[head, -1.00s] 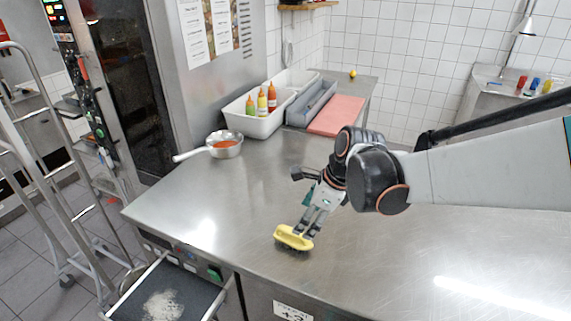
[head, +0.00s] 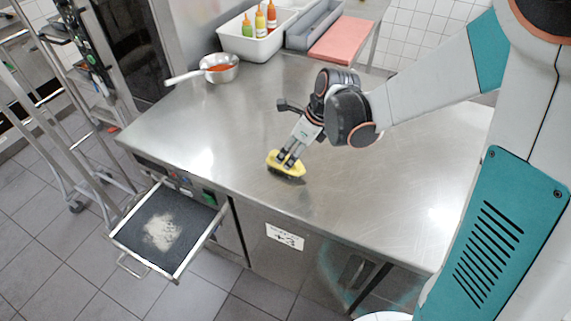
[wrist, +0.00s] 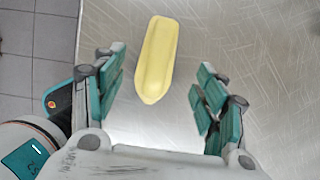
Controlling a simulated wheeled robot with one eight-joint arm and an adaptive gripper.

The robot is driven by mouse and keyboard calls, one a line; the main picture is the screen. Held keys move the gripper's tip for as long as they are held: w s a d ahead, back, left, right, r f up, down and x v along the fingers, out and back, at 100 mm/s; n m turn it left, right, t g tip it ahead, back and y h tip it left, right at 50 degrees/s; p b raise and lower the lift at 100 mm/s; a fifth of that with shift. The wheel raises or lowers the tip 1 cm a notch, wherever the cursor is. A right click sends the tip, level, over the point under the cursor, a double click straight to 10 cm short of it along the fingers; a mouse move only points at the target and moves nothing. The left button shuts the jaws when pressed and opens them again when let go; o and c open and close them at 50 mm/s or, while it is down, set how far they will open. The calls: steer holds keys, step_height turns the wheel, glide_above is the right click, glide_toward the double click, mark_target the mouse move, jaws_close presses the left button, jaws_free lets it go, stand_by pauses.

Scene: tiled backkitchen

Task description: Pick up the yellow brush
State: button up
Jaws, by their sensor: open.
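The yellow brush (head: 286,163) lies on the steel counter near its front edge, with dark bristles showing below its yellow back. In the wrist view the brush (wrist: 157,58) is a long yellow block, lying lengthwise between and beyond the fingers. My gripper (head: 286,158) comes down over the brush from the upper right. In the wrist view my gripper (wrist: 158,92) is open, with one teal-padded finger on each side and a clear gap to the brush on both sides. The fingers hide part of the brush in the head view.
The steel counter (head: 220,130) is clear around the brush. A pan (head: 219,76) with red contents stands at the back left. A white tub (head: 243,46) with sauce bottles and a red board (head: 341,40) are behind. An open drawer (head: 190,250) juts out below the front edge.

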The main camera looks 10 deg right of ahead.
mark_target(288, 157)
steer(key=b+x, duration=0.2)
steer(key=x, duration=0.3)
steer(key=shift+s+a, duration=0.1)
steer(key=shift+a, duration=0.05)
steer(key=shift+r, duration=0.1)
steer(key=c, duration=1.2)
step_height(288, 157, up, 20)
steer(key=p, duration=0.6)
steer(key=shift+s, duration=0.15)
steer(key=shift+o, duration=0.9)
